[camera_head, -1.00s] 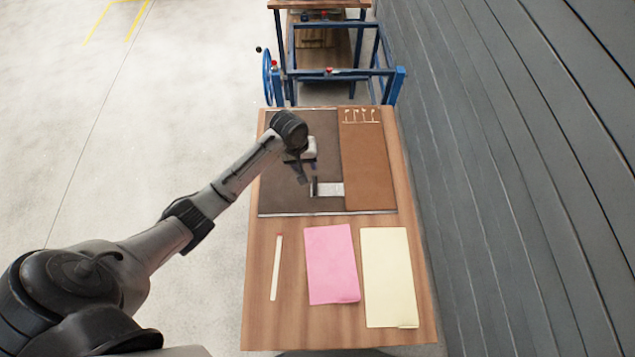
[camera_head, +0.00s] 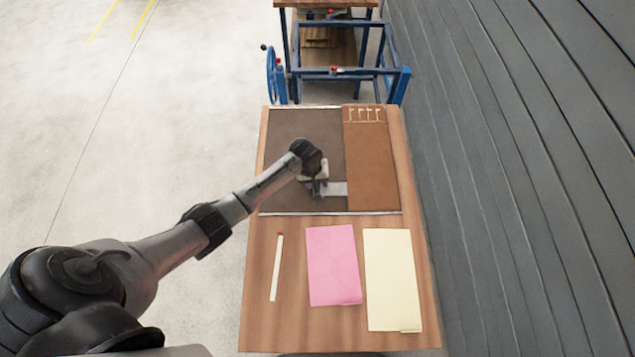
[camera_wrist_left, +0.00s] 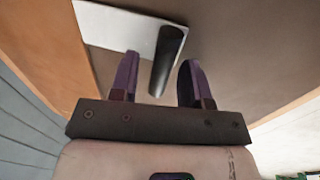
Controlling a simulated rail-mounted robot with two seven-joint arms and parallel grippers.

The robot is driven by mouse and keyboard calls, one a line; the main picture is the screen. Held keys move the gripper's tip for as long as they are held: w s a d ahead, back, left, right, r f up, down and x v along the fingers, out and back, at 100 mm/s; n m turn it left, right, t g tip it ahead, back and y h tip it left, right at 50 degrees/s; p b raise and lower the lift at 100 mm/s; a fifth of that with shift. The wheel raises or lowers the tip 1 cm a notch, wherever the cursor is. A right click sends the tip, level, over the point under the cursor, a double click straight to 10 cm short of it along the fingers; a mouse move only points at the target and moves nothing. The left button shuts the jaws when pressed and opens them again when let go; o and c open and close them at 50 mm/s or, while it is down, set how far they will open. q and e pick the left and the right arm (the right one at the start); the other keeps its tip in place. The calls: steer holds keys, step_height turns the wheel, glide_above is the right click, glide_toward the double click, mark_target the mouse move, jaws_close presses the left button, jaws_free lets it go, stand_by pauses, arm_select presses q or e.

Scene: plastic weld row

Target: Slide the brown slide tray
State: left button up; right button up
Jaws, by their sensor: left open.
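The brown slide tray (camera_head: 371,165) lies flat at the right of a dark brown board (camera_head: 290,140). A white plate (camera_head: 338,188) runs from the tray's left edge out over the board. In the left wrist view this plate (camera_wrist_left: 120,28) carries an upright black handle (camera_wrist_left: 167,60). My left gripper (camera_head: 318,190) is over the handle. In the left wrist view its two purple fingers (camera_wrist_left: 160,62) are open, one on each side of the handle, with gaps showing. In the head view my gripper mostly hides the handle. My right gripper is not in view.
The wooden table (camera_head: 260,325) holds a white stick (camera_head: 276,268), a pink sheet (camera_head: 333,265) and a cream sheet (camera_head: 392,280) in front of the board. A blue frame (camera_head: 340,72) with a handwheel stands behind. A grey wall (camera_head: 500,180) runs along the right.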

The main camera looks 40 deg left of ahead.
arm_select(q)
steer(key=shift+f, duration=0.4)
steer(key=shift+c, duration=0.4)
jaws_close()
